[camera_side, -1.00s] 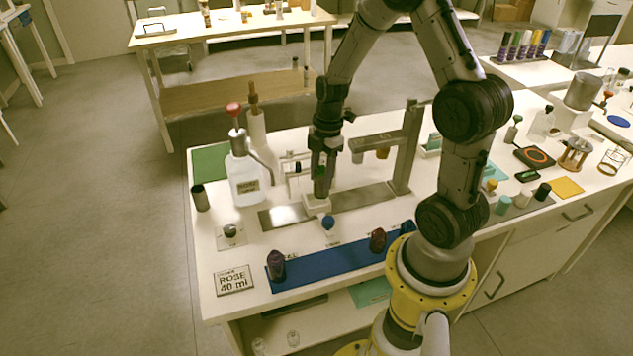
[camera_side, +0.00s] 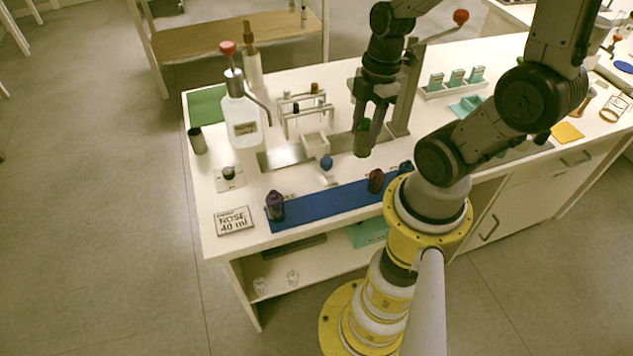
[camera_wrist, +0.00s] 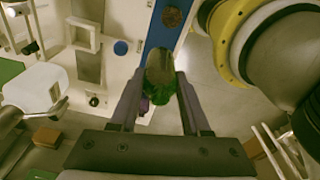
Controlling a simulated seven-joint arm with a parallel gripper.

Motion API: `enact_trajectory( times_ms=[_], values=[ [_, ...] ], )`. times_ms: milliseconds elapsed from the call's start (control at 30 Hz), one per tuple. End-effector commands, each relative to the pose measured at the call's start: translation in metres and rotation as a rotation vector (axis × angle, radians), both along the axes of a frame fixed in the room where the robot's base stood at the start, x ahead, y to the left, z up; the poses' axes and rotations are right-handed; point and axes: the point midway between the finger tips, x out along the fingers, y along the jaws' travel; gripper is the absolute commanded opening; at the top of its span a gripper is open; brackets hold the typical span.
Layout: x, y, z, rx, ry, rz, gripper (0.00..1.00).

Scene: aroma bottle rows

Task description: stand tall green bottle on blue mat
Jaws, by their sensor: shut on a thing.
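My gripper (camera_side: 363,140) is shut on the tall green bottle, raised above the bench to the right of the small white tray. The bottle (camera_wrist: 165,90) shows between the fingers in the wrist view, green nearest the palm and olive-grey beyond. In the side view only a bit of green (camera_side: 362,125) shows between the fingers. The blue mat (camera_side: 325,205) is a long strip along the front of the bench. A dark purple bottle (camera_side: 275,206) stands at its left end. A dark reddish bottle (camera_side: 376,181) stands farther right, with a blue item (camera_side: 405,167) near the right end.
The white tray (camera_side: 315,145) sits on a steel strip behind the mat, with a blue round top (camera_side: 326,163) in front. A metal post (camera_side: 405,95) rises behind my gripper. A large white pump bottle (camera_side: 240,120) and a ROSE 40 ml sign (camera_side: 233,221) are at left.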

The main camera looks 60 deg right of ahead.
Motion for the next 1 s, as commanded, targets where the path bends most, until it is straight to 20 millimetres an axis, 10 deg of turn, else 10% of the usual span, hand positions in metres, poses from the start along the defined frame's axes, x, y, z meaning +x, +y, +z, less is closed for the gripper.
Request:
enact_trajectory(
  times_ms=[433,1000],
  values=[
    [-0.057,0.072,-0.005,-0.001,-0.002,0.142,0.00],
    [-0.010,0.082,-0.025,0.000,0.005,0.181,0.00]
  ],
)
